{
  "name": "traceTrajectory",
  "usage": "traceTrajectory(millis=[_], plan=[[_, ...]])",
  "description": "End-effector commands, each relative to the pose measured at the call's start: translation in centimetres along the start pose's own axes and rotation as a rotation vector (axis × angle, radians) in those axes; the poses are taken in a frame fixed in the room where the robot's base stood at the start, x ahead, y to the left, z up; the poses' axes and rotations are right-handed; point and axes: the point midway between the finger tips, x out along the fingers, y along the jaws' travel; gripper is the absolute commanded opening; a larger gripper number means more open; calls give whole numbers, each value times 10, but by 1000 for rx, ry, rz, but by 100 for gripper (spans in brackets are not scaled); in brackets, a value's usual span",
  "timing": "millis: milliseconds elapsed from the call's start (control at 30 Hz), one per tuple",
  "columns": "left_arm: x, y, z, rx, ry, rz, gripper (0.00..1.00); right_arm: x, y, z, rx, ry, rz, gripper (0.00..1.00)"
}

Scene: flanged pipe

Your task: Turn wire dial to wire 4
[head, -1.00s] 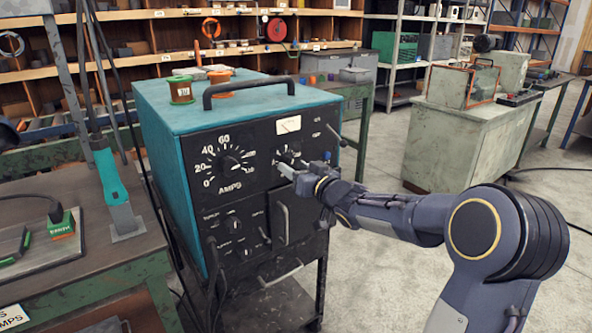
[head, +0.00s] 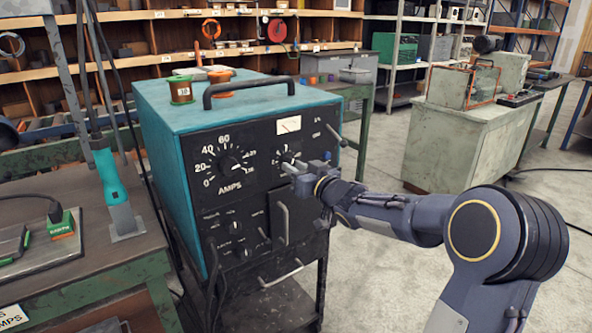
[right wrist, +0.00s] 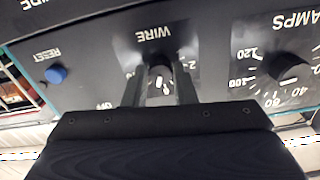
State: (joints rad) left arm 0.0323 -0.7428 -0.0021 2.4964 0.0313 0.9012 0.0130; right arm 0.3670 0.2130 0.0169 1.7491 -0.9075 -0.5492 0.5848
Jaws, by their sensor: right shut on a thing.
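The wire dial (right wrist: 160,78) is a black knob with a white mark, under the upside-down word WIRE in the right wrist view. My right gripper (right wrist: 160,92) is shut on it, one finger on each side. In the head view the wire dial (head: 287,156) is partly hidden behind my right gripper (head: 291,168). The dial sits on the black front panel of the teal welding machine (head: 180,130). Most of the dial's numbers are covered, so I cannot read its setting. My left gripper is not in view.
The amps dial (head: 229,163) is left of the wire dial in the head view. A blue reset button (right wrist: 57,74) shows in the right wrist view. A handle (head: 250,91) and wire spools (head: 181,90) are on the machine's top. A green bench (head: 120,255) stands at left.

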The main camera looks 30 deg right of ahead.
Motion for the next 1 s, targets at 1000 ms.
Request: traceTrajectory(millis=[1000], plan=[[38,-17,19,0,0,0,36,0,3,0,-867,0,0,2]])
